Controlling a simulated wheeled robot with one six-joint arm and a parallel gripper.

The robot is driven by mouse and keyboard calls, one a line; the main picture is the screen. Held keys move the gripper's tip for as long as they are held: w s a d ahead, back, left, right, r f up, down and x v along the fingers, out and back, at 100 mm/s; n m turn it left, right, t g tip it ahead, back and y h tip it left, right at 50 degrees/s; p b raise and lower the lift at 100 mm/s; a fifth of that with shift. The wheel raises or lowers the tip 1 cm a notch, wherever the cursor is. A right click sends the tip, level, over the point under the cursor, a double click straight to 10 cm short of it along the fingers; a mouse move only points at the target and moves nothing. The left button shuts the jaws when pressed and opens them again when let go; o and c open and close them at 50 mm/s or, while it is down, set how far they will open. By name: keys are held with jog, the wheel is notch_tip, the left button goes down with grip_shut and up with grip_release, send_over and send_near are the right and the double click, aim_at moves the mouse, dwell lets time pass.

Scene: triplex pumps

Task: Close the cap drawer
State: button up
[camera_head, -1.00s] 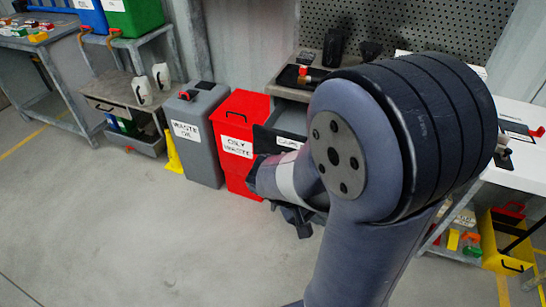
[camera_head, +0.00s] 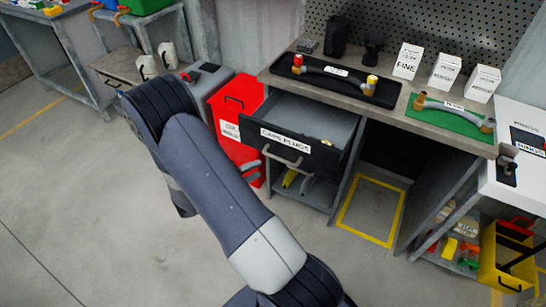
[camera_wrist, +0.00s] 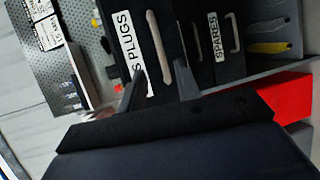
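The cap drawer (camera_head: 325,160), with a dark front, a label reading CAPS PLUGS and a grey bar handle (camera_head: 282,156), stands pulled out under the workbench in the head view. Its grey inside shows, with a few small items near the front. In the wrist view the drawer front and its pale handle (camera_wrist: 158,48) are at upper middle, turned sideways. My gripper (camera_wrist: 160,78) is open, its two fingers apart with the lower handle end between them in the picture. I cannot tell whether they touch.
A red bin (camera_head: 236,100) stands left of the drawer, with a grey bin (camera_head: 205,82) beyond it. The bench top (camera_head: 385,68) carries a black tray, a green mat and white boxes. Floor at left is clear.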

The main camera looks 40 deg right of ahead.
aim_at(279, 159)
jog(key=d, duration=0.3)
jog(key=d+f, duration=0.1)
jog(key=d, duration=0.3)
jog(key=d+p, duration=0.1)
jog(key=d, duration=0.2)
jog(key=shift+s+d+f, duration=0.1)
jog(key=shift+d+f, duration=0.05)
jog(key=shift+f, duration=0.25)
jog(key=shift+c, duration=0.2)
grip_shut()
